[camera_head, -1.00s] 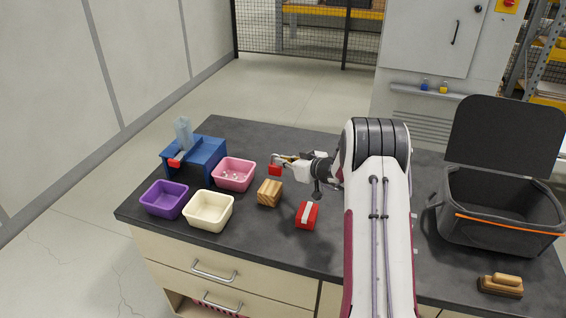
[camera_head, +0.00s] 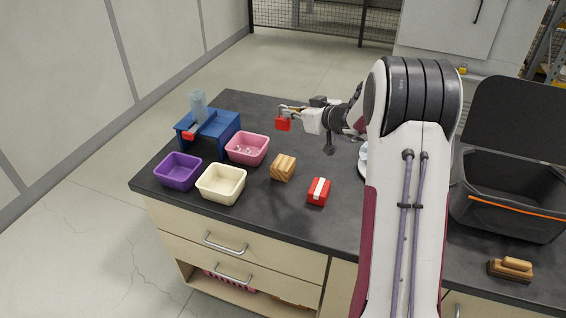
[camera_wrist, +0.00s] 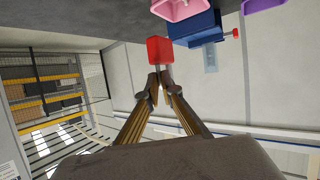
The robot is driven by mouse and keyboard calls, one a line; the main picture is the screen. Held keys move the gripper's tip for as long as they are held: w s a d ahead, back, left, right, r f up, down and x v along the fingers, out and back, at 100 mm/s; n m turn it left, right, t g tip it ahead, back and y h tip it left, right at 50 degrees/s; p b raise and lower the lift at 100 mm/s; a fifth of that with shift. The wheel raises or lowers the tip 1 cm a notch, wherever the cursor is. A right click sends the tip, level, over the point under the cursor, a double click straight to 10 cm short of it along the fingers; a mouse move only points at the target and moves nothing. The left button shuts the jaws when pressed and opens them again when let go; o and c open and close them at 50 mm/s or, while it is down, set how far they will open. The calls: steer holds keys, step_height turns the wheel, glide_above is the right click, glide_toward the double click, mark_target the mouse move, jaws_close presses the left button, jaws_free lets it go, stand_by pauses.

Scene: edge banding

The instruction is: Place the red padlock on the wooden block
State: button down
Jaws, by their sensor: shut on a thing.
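The red padlock (camera_head: 283,124) hangs from the tip of my gripper (camera_head: 284,109), above the back part of the dark worktop. In the wrist view the padlock's red body (camera_wrist: 159,50) shows just beyond the closed fingertips (camera_wrist: 153,82); its shackle is between them. The wooden block (camera_head: 283,168) is a small striped cube on the worktop, nearer the front than the padlock in the head view. Its top is bare. The padlock is apart from the block.
Pink (camera_head: 247,149), cream (camera_head: 221,184) and purple (camera_head: 178,171) bins stand left of the block. A blue stand (camera_head: 208,128) is behind them. A red box with a white stripe (camera_head: 318,191) lies right of the block. An open dark bag (camera_head: 510,200) stands far right.

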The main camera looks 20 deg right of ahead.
steer(key=s, duration=0.1)
steer(key=s+a, duration=0.1)
steer(key=s, duration=0.1)
steer(key=shift+a+f, duration=0.2)
steer(key=shift+a, duration=0.05)
glide_above(283, 168)
steer(key=d, duration=0.3)
step_height(283, 168, down, 6)
steer(key=shift+s+a, duration=0.25)
steer(key=shift+s, duration=0.05)
steer(key=shift+f, duration=0.15)
steer(key=shift+f, duration=1.85)
steer(key=shift+f, duration=0.1)
